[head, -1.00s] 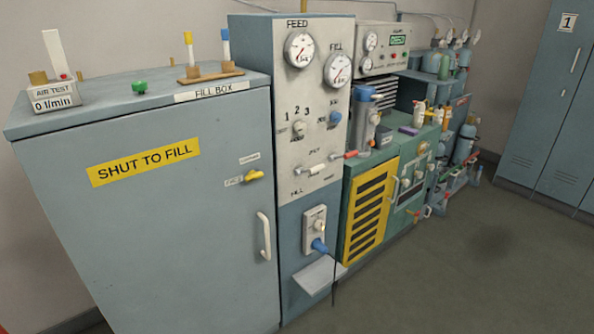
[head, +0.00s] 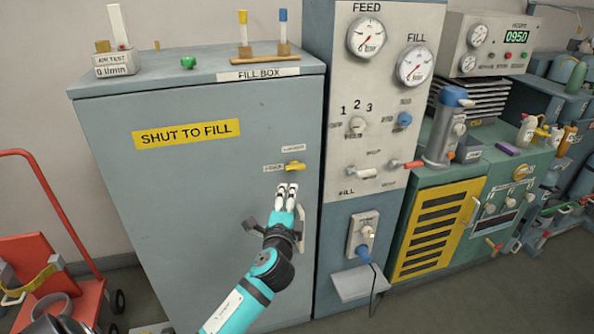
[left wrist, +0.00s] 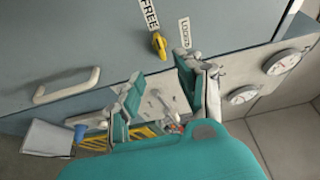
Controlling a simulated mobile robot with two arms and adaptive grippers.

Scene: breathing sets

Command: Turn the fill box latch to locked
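The fill box (head: 190,210) is a grey-blue cabinet with its door shut. Its yellow latch (head: 294,167) sits at the door's upper right, lying sideways in line with the FREE label (head: 273,168); the LOCKED label (head: 293,148) is above it. The latch also shows in the left wrist view (left wrist: 159,45), close to the FREE label (left wrist: 149,15). My left gripper (head: 287,188) is just below the latch in the head view, apart from it. In the left wrist view its fingers (left wrist: 158,88) are spread and empty. My right gripper is not in view.
The white door handle (head: 303,218) is partly behind my left gripper. A panel with gauges (head: 385,95) stands right of the box. A red cart (head: 45,275) is at the left. Small items, including a green knob (head: 188,63), are on the box top.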

